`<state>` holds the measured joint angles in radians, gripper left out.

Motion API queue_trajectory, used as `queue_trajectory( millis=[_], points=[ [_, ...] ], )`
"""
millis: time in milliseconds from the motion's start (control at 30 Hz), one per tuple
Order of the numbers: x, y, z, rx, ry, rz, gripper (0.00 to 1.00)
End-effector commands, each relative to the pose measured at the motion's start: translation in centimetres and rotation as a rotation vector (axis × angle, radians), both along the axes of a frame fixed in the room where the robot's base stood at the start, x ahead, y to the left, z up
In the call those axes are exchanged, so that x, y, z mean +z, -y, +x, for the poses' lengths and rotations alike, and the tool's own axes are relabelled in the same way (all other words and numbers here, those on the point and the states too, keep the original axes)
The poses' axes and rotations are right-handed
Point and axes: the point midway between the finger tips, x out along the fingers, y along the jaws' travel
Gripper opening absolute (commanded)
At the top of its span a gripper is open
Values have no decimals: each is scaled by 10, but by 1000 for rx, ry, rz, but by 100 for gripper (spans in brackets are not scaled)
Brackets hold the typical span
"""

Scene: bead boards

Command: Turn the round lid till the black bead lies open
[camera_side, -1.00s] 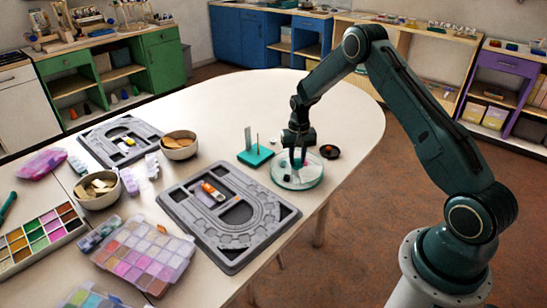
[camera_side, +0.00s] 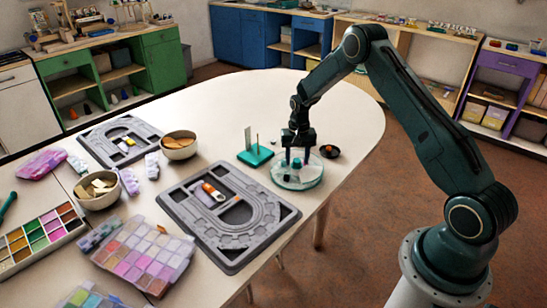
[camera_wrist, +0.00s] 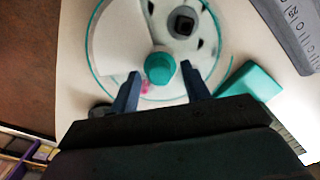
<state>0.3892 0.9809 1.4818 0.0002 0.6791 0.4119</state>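The round box (camera_side: 318,178) with a clear lid and teal rim stands on the table under my gripper. The teal lid knob (camera_wrist: 160,69) is in the middle in the wrist view. A black bead (camera_wrist: 183,22) shows in the box beyond the knob. A pale, plain wedge (camera_wrist: 117,38) lies left of the knob; I cannot tell whether it is the lid's opening. A pink patch (camera_wrist: 147,88) shows just below the knob. My gripper (camera_wrist: 162,84) is open, with its fingers apart on either side of the knob and a gap to each.
A teal stand (camera_side: 255,156) with upright pins is left of the box. A small dark dish (camera_side: 330,152) with something orange is behind it. A grey bead board (camera_side: 228,258) lies to the front left. The table's edge is close on the right.

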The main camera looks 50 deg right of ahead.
Motion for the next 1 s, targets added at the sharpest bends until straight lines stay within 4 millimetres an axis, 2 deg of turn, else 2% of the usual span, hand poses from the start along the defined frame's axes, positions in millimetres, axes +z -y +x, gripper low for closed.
queue_trajectory(
  millis=[267, 467, 1000],
  points=[
    [5, 0, 0, 1, 1, 0, 47],
    [23, 0, 1, 1, 2, -1, 47],
    [110, 0, 1, 0, 3, -1, 47]
  ],
)
